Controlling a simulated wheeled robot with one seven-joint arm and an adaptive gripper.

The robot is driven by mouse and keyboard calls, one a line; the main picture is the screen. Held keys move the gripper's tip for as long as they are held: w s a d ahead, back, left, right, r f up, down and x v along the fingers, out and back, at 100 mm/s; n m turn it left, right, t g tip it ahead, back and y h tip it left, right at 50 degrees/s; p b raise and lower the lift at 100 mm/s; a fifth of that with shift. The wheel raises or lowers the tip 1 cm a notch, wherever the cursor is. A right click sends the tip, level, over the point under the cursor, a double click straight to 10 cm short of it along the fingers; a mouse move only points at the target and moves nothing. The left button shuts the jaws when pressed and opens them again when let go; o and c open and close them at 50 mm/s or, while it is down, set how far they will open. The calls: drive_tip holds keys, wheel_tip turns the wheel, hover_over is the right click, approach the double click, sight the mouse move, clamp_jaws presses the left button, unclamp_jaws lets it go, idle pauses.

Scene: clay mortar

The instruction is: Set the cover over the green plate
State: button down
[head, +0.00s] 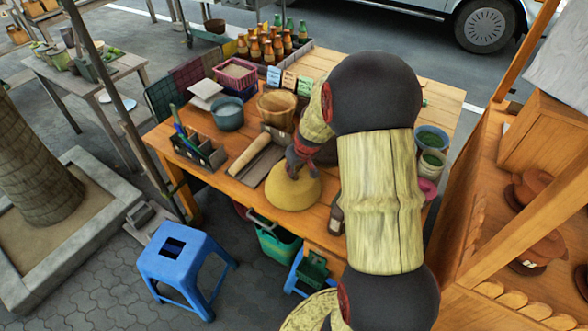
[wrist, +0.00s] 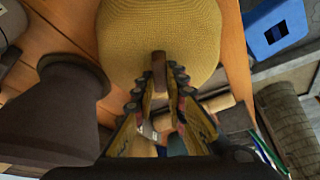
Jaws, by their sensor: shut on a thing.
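The cover (head: 292,190) is a yellow woven dome near the front edge of the wooden table. In the wrist view its dome (wrist: 160,25) fills the top middle, with a brown knob (wrist: 159,63) on it. My gripper (head: 303,165) is above the dome, and in the wrist view its fingers (wrist: 158,82) are closed around the knob. I cannot tell whether the cover touches the tabletop. The green plate does not show in either view; it may be hidden under the cover or behind my arm.
A dark brown clay vessel (wrist: 55,105) stands close beside the cover in the wrist view. A rolling pin (head: 249,154), a blue-grey pot (head: 228,115) and a tool box (head: 198,150) lie behind and left. Green-filled bowls (head: 432,138) stand right. A blue stool (head: 183,262) is in front.

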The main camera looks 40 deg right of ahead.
drive_tip(key=c, duration=1.7)
unclamp_jaws()
drive_tip(key=shift+c, duration=0.2)
drive_tip(key=v, duration=1.2)
